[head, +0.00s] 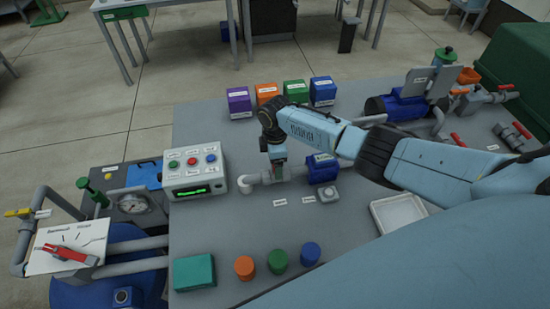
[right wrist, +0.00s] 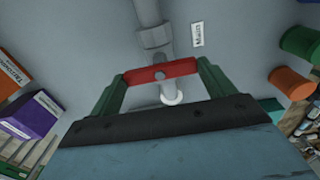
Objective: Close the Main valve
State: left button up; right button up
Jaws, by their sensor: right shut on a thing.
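The Main valve has a red lever handle (right wrist: 160,73) on a grey pipe (right wrist: 150,22), with a white "Main" label (right wrist: 197,34) beside it. My right gripper (right wrist: 161,78) has its two green fingers at the handle's two ends and is shut on it. The handle lies across the pipe's line in the right wrist view. In the head view my right gripper (head: 277,158) is over the pipe (head: 262,179) right of the control box, and it hides the handle there. My left gripper is not in view.
A control box (head: 194,172) with coloured buttons stands just left of the valve. A blue fitting (head: 322,168) is on the right. Several coloured boxes stand behind, and orange, green and blue caps stand in front. A white tray (head: 398,212) lies at right.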

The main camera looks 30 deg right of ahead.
jog(key=shift+w+d+r, duration=0.1)
jog(key=shift+r, duration=0.05)
jog(key=o, duration=0.9)
notch_tip(320, 180, up, 13)
jog(key=shift+r+p, duration=0.15)
jog(key=shift+p, duration=0.3)
